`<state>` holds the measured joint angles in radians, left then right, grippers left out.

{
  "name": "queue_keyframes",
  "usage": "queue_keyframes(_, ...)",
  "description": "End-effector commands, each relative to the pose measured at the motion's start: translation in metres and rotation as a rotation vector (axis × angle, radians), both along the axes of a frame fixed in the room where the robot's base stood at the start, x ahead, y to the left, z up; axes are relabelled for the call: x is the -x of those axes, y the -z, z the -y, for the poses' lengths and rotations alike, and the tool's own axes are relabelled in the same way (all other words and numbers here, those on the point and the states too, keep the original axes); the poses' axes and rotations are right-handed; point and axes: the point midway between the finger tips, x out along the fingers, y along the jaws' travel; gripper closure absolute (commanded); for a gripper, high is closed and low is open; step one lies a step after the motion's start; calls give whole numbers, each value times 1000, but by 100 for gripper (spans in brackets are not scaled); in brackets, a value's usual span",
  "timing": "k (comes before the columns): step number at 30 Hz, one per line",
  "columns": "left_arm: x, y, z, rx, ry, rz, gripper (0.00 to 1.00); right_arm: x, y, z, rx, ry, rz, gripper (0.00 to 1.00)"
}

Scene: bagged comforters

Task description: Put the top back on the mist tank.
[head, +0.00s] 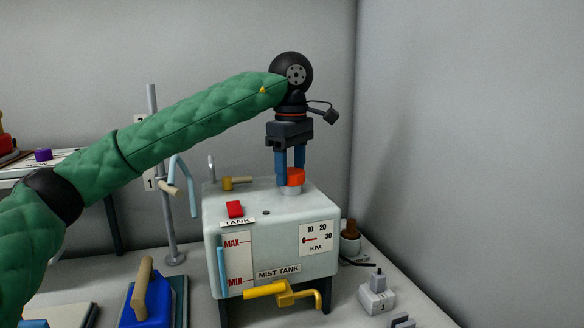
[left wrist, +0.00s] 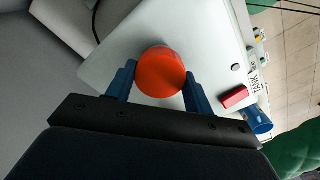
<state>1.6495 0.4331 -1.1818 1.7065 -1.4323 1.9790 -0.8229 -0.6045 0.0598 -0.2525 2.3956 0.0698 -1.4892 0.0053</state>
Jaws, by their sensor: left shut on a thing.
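The mist tank (head: 265,240) is a pale grey box on dark legs, with a level gauge and a pressure dial on its front. An orange-red round cap (head: 295,177) is at the short pale neck (head: 292,190) on top of the tank. My left gripper (head: 291,172) points straight down with its blue fingers shut on the cap's sides. In the left wrist view the cap (left wrist: 161,73) lies between the two fingertips, over the tank's top. Whether the cap is seated on the neck or just above it, I cannot tell. My right gripper is not in view.
A red block (head: 235,209) and a brass valve (head: 238,183) are on the tank top. A yellow tap (head: 280,291) juts from its front. A metal post (head: 168,200) stands left, and a blue-based iron-like tool (head: 148,300) sits front left. The wall is close on the right.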

Motion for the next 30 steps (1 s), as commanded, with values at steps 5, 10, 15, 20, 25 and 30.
queue_keyframes(5, -3, -10, -4, 4, 172, 10, 92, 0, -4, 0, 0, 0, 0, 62)
queue_keyframes(10, -2, -8, -3, 2, 313, 6, 92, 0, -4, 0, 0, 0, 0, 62)
queue_keyframes(15, -1, -5, -3, 0, 352, 3, 93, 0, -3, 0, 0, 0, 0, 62)
queue_keyframes(20, 0, -3, -2, -1, 353, 0, 93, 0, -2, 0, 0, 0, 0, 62)
queue_keyframes(25, 1, -1, -1, -2, 419, -4, 93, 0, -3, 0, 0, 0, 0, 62)
queue_keyframes(30, 1, 1, 1, -3, 595, -9, 92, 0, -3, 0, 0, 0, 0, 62)
